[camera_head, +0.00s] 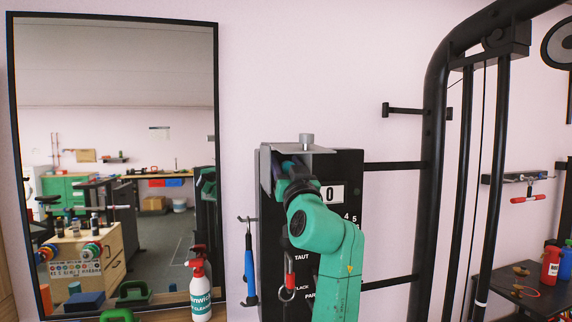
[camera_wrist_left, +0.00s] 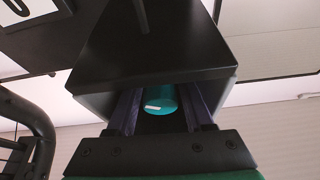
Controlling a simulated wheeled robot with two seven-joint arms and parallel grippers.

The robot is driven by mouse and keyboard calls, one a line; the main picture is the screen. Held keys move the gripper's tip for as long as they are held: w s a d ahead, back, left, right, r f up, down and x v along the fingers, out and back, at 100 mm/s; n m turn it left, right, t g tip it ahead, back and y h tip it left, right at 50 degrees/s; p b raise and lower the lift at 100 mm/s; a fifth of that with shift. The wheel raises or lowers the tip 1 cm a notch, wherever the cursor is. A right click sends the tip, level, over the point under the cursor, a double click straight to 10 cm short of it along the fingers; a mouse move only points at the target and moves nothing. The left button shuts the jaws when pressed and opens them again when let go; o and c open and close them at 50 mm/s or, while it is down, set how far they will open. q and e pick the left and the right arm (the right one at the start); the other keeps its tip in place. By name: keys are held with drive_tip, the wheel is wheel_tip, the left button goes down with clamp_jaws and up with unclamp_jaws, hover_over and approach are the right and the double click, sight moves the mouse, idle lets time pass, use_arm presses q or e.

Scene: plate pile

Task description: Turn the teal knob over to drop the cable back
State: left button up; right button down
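The teal knob (camera_wrist_left: 160,98), with a small white mark, shows in the left wrist view under the edge of a black housing (camera_wrist_left: 155,50). The two dark fingers of my left gripper (camera_wrist_left: 160,112) stand on either side of the knob, very close to its sides. I cannot tell whether they press on it. In the head view my green left arm rises from below and its gripper (camera_head: 287,172) reaches under the grey metal bracket (camera_head: 312,150) on the black panel; it hides the knob there. No cable can be made out clearly. My right gripper is not in view.
The black panel (camera_head: 348,172) with white lettering stands behind my arm. A blue-handled tool (camera_head: 250,265) hangs to its left. A black frame (camera_head: 432,150) with upright bars is on the right. A mirror (camera_head: 120,130) and a spray bottle (camera_head: 199,285) are on the left.

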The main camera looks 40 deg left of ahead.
use_arm(q)
drive_tip(key=shift+s+d+f, duration=0.2)
drive_tip(key=shift+f, duration=0.05)
drive_tip(key=b+v, duration=0.7)
drive_tip(key=v, duration=0.7)
drive_tip(key=shift+r, duration=0.1)
